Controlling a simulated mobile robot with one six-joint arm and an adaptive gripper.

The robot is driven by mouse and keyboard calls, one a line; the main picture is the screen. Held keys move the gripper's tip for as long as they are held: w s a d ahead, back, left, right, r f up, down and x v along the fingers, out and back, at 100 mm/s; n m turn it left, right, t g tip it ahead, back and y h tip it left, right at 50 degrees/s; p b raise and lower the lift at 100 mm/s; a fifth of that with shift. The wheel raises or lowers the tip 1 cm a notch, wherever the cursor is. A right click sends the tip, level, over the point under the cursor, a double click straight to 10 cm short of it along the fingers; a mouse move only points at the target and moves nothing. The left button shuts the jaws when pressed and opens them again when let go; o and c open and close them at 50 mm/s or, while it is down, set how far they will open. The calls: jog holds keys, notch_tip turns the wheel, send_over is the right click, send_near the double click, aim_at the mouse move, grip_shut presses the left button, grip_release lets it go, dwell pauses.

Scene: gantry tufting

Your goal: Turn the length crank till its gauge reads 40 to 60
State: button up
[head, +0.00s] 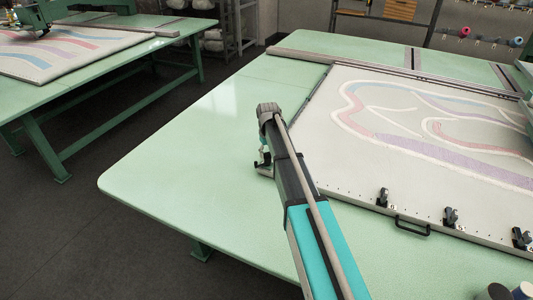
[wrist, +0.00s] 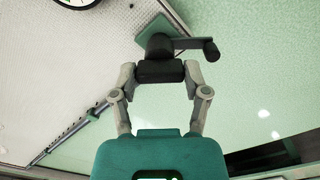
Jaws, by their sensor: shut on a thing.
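The length crank (wrist: 188,43) shows at the top middle of the wrist view, on a green plate (wrist: 150,28). It has a black hub, an arm pointing right and a dark knob at the arm's end. My gripper (wrist: 160,71) is just below the hub, its two grey fingers either side of a black block. It is shut on the crank, though the exact part gripped is unclear. A round white gauge (wrist: 74,3) is cut off at the top left edge; its reading cannot be made out. In the head view my gripper (head: 265,161) hangs by the tufting frame's left corner.
A pale green table (head: 190,150) carries the patterned frame (head: 340,135). Black clamps (head: 383,197) and a black handle (head: 412,226) line the frame's near edge. The table's left part is clear. Another green table (head: 165,30) stands at the far left across the dark floor.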

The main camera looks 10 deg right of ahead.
jog(key=shift+w+n, duration=0.25)
jog(key=shift+n, duration=1.25)
jog(key=o, duration=1.2)
jog(key=shift+c, duration=0.2)
jog(key=shift+s, duration=0.1)
jog(key=shift+s, duration=0.1)
